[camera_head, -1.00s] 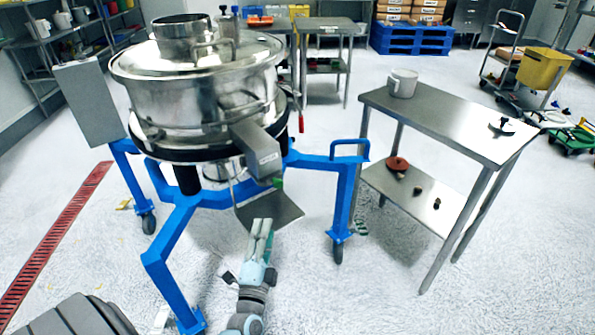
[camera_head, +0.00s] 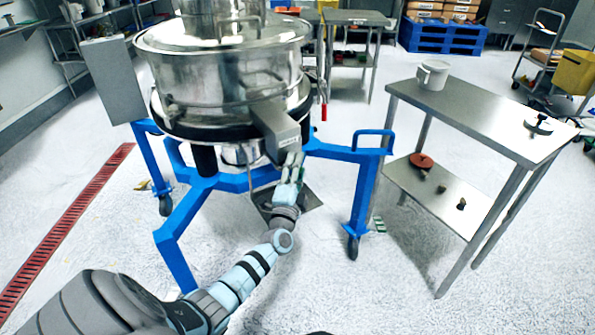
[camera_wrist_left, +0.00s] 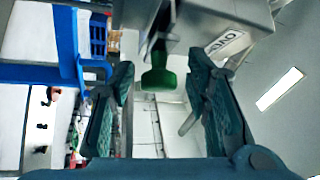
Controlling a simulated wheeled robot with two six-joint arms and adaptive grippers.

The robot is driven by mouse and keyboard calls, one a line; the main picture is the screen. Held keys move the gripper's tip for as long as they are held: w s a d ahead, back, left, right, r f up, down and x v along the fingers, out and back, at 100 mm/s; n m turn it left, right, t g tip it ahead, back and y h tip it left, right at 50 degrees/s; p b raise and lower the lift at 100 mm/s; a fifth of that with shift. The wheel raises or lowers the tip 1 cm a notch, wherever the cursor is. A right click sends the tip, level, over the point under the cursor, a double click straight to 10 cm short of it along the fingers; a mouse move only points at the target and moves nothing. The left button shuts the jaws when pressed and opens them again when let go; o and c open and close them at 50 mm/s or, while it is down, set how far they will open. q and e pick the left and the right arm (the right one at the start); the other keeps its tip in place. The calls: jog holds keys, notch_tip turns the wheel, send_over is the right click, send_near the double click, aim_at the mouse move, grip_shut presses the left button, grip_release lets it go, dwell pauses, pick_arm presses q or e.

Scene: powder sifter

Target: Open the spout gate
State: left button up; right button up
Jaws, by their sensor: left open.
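The powder sifter is a steel drum (camera_head: 215,80) on a blue wheeled frame (camera_head: 182,232). Its grey spout (camera_head: 276,132) slopes down toward me. In the left wrist view the spout (camera_wrist_left: 225,14) fills the top, with a label on its side. A green handle (camera_wrist_left: 158,72) hangs under the spout on a metal bracket. My left gripper (camera_head: 292,160) is just below the spout's end in the head view. In the left wrist view the left gripper (camera_wrist_left: 158,100) is open, its fingers on either side of the green handle and apart from it. My right gripper is not in view.
A steel table (camera_head: 475,112) on the right holds a white mug (camera_head: 432,75). Its lower shelf (camera_head: 470,215) holds a red-brown round item (camera_head: 421,160) and small dark pieces. A grey box (camera_head: 112,80) stands left of the drum.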

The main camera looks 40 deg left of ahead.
pick_arm(q)
jog(key=shift+c, duration=1.3)
grip_shut()
jog(key=shift+d+p, duration=0.3)
jog(key=d+p, duration=0.1)
jog(key=s+d+p, duration=0.1)
jog(key=d, duration=0.2)
jog(key=shift+s+p, duration=0.3)
jog(key=shift+p, duration=0.1)
jog(key=shift+o, duration=0.6)
grip_release()
jog(key=shift+o, duration=0.7)
jog(key=v, duration=1.2)
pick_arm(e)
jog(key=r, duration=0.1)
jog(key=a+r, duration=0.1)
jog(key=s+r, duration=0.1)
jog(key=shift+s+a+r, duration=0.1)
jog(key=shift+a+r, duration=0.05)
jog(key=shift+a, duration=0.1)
